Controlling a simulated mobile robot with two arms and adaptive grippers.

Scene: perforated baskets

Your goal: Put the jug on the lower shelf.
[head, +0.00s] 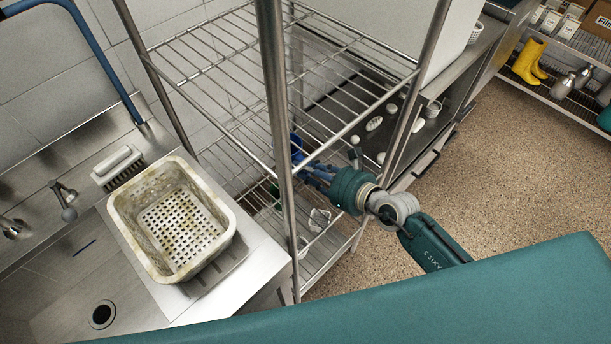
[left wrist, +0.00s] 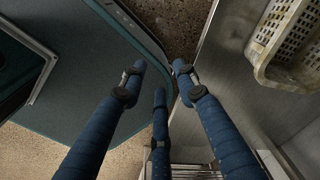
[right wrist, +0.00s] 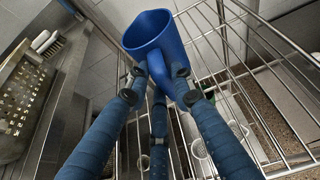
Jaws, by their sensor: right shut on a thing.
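The blue jug (head: 297,147) is partly hidden behind the rack's front post and my fingers in the head view. In the right wrist view the jug (right wrist: 148,30) shows its open mouth and its handle. My right gripper (right wrist: 160,75) is shut on the handle. In the head view my right gripper (head: 312,170) reaches into the wire rack below its upper shelf (head: 290,75). The lower shelf (head: 330,248) lies beneath; I cannot tell whether the jug touches it. My left gripper (left wrist: 160,75) is open and empty in the left wrist view.
White cup-like items (head: 319,219) stand low in the rack. The rack's front post (head: 275,130) is beside my right arm. A dirty perforated basket (head: 172,220) sits on the sink counter at left, with a brush (head: 118,165) behind it.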

